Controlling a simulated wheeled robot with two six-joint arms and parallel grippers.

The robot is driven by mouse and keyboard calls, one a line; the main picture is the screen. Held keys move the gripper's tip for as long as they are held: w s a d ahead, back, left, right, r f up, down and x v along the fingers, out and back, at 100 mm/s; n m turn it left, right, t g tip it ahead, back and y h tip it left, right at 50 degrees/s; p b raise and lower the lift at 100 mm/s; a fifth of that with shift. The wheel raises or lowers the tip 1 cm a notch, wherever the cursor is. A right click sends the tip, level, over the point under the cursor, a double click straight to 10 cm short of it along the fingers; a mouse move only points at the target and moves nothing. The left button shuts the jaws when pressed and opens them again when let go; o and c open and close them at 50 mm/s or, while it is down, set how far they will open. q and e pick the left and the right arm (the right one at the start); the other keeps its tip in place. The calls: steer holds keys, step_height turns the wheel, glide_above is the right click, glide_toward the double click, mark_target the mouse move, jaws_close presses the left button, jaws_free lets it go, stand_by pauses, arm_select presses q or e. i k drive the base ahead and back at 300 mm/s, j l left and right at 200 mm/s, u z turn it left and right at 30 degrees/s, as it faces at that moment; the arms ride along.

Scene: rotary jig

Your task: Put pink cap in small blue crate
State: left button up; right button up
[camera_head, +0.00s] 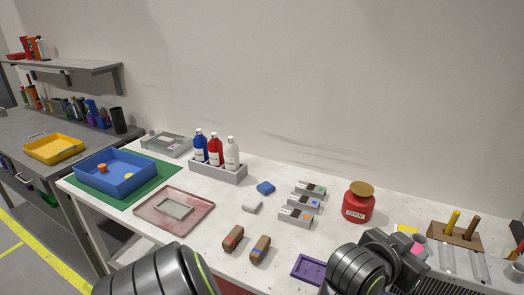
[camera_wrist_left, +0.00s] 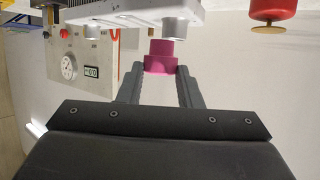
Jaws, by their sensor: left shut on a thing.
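The pink cap (camera_wrist_left: 160,56) is between the two fingers of my left gripper (camera_wrist_left: 161,74) in the left wrist view, and the gripper is shut on it. In the head view this gripper (camera_head: 414,252) is at the lower right, with a bit of pink at its tips. A pale grey fixture lies right beyond the cap in the wrist view; I cannot tell if they touch. The small blue crate (camera_head: 118,184) stands at the left of the white table on a green mat, far from the gripper. It holds an orange piece and a yellow piece. My right gripper is not in view.
A red pot (camera_head: 358,207) with a brown lid stands beyond my left gripper. Between gripper and crate are grey devices (camera_head: 295,216), brown blocks (camera_head: 233,238), a pinkish tray (camera_head: 150,214) and a bottle rack (camera_head: 218,173). A wooden peg holder (camera_head: 452,236) stands at right.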

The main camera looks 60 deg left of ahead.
mark_target(118, 177)
steer(key=k+j, duration=0.2)
steer(key=j, duration=0.3)
steer(key=k+j, duration=0.25)
steer(key=j, duration=0.25)
steer(key=k+j, duration=0.2)
steer(key=j, duration=0.3)
steer(key=k+j, duration=0.2)
steer(key=j, duration=0.35)
steer(key=k+j, duration=0.25)
steer(key=j, duration=0.25)
steer(key=k+j, duration=0.2)
steer(key=j, duration=0.3)
steer(key=k+j, duration=0.2)
steer(key=j, duration=0.3)
steer(key=k+j, duration=0.25)
steer(key=j, duration=0.25)
